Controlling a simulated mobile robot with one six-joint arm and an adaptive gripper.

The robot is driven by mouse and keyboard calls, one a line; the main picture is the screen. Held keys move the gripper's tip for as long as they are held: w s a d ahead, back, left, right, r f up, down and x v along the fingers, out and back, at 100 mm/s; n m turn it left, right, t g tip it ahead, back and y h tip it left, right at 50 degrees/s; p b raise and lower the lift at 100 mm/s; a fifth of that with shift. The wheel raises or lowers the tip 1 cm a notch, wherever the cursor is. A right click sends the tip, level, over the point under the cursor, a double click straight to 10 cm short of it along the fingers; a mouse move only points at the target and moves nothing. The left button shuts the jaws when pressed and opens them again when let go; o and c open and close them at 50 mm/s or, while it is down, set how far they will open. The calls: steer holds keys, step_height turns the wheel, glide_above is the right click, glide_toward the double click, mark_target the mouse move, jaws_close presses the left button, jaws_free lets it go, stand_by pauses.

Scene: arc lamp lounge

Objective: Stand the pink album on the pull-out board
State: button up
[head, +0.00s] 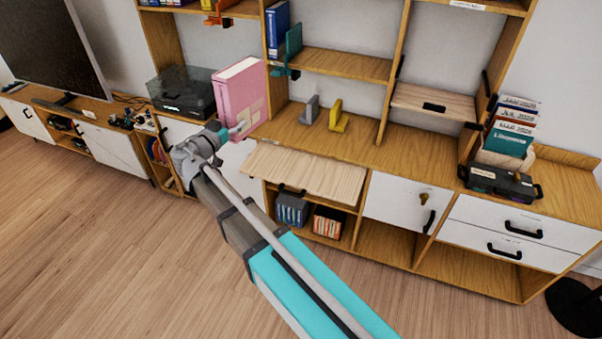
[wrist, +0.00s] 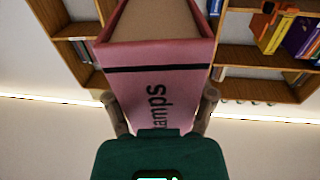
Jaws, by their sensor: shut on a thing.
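The pink album (head: 240,92) is a thick binder held upright, slightly tilted, in front of the shelf unit beside the record player. My gripper (head: 238,131) is shut on its lower part. In the wrist view the album (wrist: 158,85) fills the middle, its spine lettering partly readable as "amps", with my gripper's fingers (wrist: 160,108) on either side. The pull-out board (head: 312,178) is a pale wood panel sticking out below the counter, to the right of the album. Its visible top is bare.
Grey and yellow bookends (head: 339,117) stand on the counter behind the board. A record player (head: 183,92) is left of the album. Boxes of records (head: 292,209) sit below the board. A black case (head: 498,182) and calendar-like binders (head: 512,130) are at the right.

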steer(key=a+f+m+g+h+b, duration=0.1)
steer(key=a+f+b, duration=0.2)
steer(key=f+b, duration=0.9)
steer(key=a+f+m+h+b, duration=0.1)
steer(key=a+f+b, duration=0.1)
steer(key=f+b, duration=1)
steer(key=a+f+m+g+h+b, duration=0.1)
steer(key=a+f+b, duration=0.2)
steer(key=f+b, duration=0.9)
steer(key=shift+w+a+f+g+h, duration=0.15)
steer(key=shift+a+f+g+h, duration=0.1)
steer(key=shift+a+g+h, duration=0.1)
